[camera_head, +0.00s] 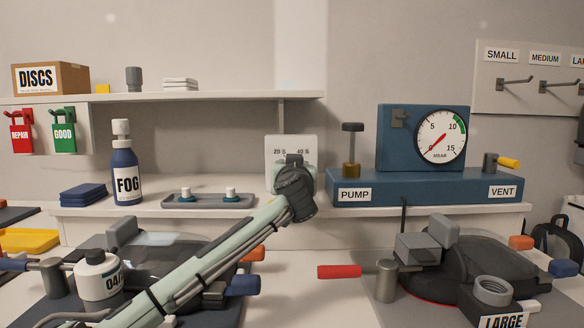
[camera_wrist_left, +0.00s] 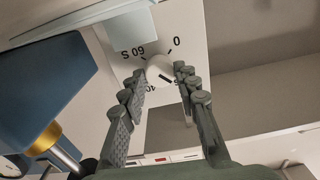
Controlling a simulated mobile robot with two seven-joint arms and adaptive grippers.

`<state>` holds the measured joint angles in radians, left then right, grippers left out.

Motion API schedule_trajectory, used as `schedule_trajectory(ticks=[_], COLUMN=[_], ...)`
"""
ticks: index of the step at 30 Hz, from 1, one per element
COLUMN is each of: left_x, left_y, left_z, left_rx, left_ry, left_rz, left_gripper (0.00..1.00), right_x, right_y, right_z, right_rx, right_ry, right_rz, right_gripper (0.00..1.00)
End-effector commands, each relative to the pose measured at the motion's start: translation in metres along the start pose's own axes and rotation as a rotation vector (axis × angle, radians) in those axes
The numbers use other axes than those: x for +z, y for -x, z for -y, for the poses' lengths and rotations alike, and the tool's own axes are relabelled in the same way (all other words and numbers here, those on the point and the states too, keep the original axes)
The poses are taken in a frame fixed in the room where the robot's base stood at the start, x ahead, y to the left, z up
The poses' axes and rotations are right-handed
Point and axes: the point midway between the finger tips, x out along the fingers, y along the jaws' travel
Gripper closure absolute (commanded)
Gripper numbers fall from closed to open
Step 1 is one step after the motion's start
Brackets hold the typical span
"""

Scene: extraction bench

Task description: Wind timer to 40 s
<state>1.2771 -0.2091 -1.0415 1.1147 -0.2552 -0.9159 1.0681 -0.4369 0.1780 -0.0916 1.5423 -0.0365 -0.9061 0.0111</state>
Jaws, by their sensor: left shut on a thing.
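The round white knob (camera_wrist_left: 157,67) has a dark mark pointing to the lower right there, towards that hidden label. My left gripper (camera_wrist_left: 160,76) is shut on the knob, one finger each side. In the head view my wrist hides the knob. My right gripper is out of view.
The blue pump unit (camera_head: 361,187) with its gauge (camera_head: 441,137) stands right of the timer. A grey tray (camera_head: 208,203) and a FOG bottle (camera_head: 126,176) stand to the left. The upper shelf (camera_head: 216,95) ends above the timer.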

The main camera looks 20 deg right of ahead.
Motion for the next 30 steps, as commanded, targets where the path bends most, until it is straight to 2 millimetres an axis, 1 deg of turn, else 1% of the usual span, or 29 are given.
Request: schedule_trajectory(ticks=[3, 4, 8, 17, 20, 23, 26, 30], left_x=[0.001, 0.001, 0.001, 0.0, 0.0, 0.001, 0.002, 0.001], left_y=[0.0, 0.0, 0.0, 0.001, 0.005, 0.017, 0.035, 0.065], left_z=[0.001, 0.001, 0.001, 0.0, -0.001, -0.001, 0.0, 0.0], left_rx=[-0.002, -0.002, -0.001, 0.0, 0.002, 0.003, 0.002, 0.003], left_ry=[0.0, 0.0, 0.0, 0.0, 0.001, 0.003, 0.004, 0.004], left_rz=[0.001, 0.001, 0.001, 0.0, 0.0, 0.001, 0.001, 0.001], left_gripper=[0.98, 0.66, 0.5, 0.49, 0.49, 0.49, 0.49, 0.49], right_x=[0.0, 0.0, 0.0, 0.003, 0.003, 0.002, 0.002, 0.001], right_y=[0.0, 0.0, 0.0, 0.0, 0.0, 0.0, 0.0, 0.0], right_z=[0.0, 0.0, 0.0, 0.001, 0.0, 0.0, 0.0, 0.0], right_rx=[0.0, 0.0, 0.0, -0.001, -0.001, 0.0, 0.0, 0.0], right_ry=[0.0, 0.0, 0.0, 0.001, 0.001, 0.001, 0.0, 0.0], right_rz=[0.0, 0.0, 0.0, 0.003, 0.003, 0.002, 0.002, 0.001], right_gripper=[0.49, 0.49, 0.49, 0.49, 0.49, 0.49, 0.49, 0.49])
